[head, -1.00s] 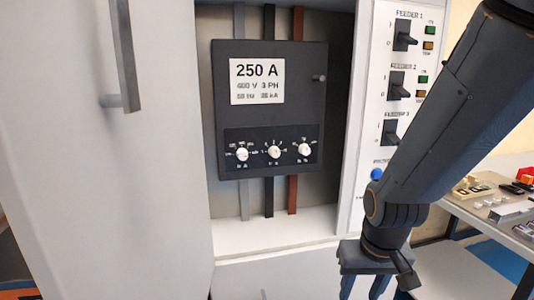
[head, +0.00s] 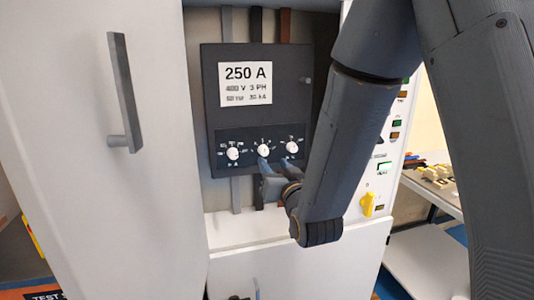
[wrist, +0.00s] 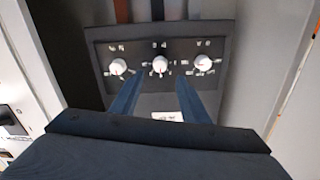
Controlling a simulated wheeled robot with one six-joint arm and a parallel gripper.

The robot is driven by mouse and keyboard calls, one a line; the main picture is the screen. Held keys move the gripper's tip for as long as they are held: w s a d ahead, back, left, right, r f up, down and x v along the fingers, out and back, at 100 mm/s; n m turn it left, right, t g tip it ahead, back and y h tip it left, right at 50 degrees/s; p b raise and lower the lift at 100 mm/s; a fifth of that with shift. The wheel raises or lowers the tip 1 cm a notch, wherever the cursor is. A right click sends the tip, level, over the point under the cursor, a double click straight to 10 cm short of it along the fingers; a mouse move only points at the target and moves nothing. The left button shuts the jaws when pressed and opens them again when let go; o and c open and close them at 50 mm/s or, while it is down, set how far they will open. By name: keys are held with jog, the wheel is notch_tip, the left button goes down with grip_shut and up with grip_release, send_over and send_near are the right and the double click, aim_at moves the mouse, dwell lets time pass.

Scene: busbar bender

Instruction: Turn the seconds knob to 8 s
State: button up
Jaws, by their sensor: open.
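The breaker (head: 210,110) is a dark box in the open cabinet, with a "250 A" label. Its lower panel carries three white knobs: left (head: 233,153), middle (head: 263,150) and right (head: 292,147). My gripper (wrist: 156,92) is open and empty. Its blue fingers point at the panel, on either side of and just below the middle knob, apparently not around it.
The cabinet door (head: 100,150) with a grey bar handle (head: 124,95) stands open at left. A feeder panel with a yellow handle (head: 368,204) is at right, partly behind my arm. A table (head: 432,185) with small parts stands further right.

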aim_at(266, 153)
jog(key=p+x, duration=0.1)
jog(key=x, duration=0.6)
jog(key=shift+w+a+p, duration=0.1)
jog(key=shift+w+p, duration=0.1)
jog(key=shift+p, duration=0.2)
jog(key=c, duration=1.1)
jog(key=shift+o, duration=0.2)
jog(key=shift+f+m+b, duration=0.1)
jog(key=shift+m+b, duration=0.2)
jog(key=shift+m, duration=0.1)
jog(key=m+b, duration=0.2)
jog(key=shift+m, duration=0.4)
jog(key=m+b, duration=0.3)
jog(key=m, duration=0.2)
jog(key=o, duration=1.1)
jog(key=shift+c, duration=0.2)
